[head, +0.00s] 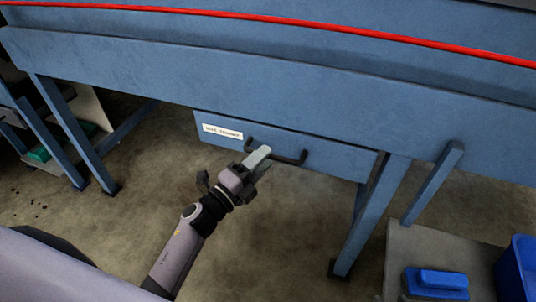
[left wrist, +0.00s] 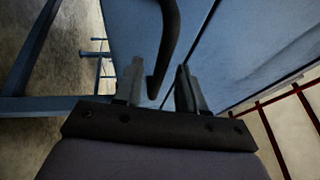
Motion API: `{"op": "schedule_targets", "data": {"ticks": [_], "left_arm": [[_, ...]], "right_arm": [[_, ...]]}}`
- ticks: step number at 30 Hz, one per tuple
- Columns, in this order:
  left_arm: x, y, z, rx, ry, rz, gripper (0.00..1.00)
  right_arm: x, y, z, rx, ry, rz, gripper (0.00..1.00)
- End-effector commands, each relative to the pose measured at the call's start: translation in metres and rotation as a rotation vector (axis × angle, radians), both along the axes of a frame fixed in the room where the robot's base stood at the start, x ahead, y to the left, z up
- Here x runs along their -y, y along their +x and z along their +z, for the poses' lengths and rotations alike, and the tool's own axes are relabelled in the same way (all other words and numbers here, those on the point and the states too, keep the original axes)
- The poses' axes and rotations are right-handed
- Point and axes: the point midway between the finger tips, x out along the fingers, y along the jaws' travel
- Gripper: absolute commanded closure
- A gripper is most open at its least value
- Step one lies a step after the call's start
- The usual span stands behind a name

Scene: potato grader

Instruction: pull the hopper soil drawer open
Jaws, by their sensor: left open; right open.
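The soil drawer (head: 335,157) is a blue front with a white label (head: 223,132), set under the long blue hopper beam. In the head view I see no open drawer space behind its front. Its dark bar handle (head: 290,159) is partly covered by my left gripper (head: 258,158). In the left wrist view the handle (left wrist: 171,40) runs down between the two fingers of my left gripper (left wrist: 158,88). The fingers are open, one on each side of the bar; I cannot tell whether either touches it. My right gripper is not in view.
Blue legs (head: 372,215) stand right of the drawer, with more at the left (head: 75,135). A blue brush-like block (head: 437,283) and a blue bin (head: 518,268) sit at the lower right. The concrete floor in front of the drawer is clear.

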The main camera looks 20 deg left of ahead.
Motion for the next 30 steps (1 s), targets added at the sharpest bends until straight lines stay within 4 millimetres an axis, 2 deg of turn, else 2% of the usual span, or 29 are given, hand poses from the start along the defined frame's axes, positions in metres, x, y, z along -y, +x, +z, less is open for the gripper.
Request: {"op": "schedule_targets", "data": {"ticks": [6,16,17,18,20,30], "left_arm": [[0.009,0.019,0.003,0.0,-0.001,0.0,0.6],[0.011,0.022,0.004,-0.001,0.0,0.0,0.6],[0.01,0.022,0.004,-0.001,0.0,0.0,0.66],[0.01,0.022,0.004,-0.001,0.0,0.0,0.79],[0.01,0.022,0.004,-0.001,0.0,0.0,0.99],[0.01,0.018,0.004,-0.003,-0.001,0.001,1.0]], "right_arm": [[-0.002,0.002,0.004,0.014,0.004,0.003,0.57],[-0.003,0.003,0.005,0.017,0.005,0.002,0.57],[-0.002,0.003,0.005,0.017,0.005,0.002,0.57],[-0.002,0.004,0.005,0.017,0.005,0.002,0.57],[-0.002,0.004,0.005,0.017,0.005,0.002,0.57],[-0.002,0.004,0.005,0.015,0.004,0.001,0.57]]}}
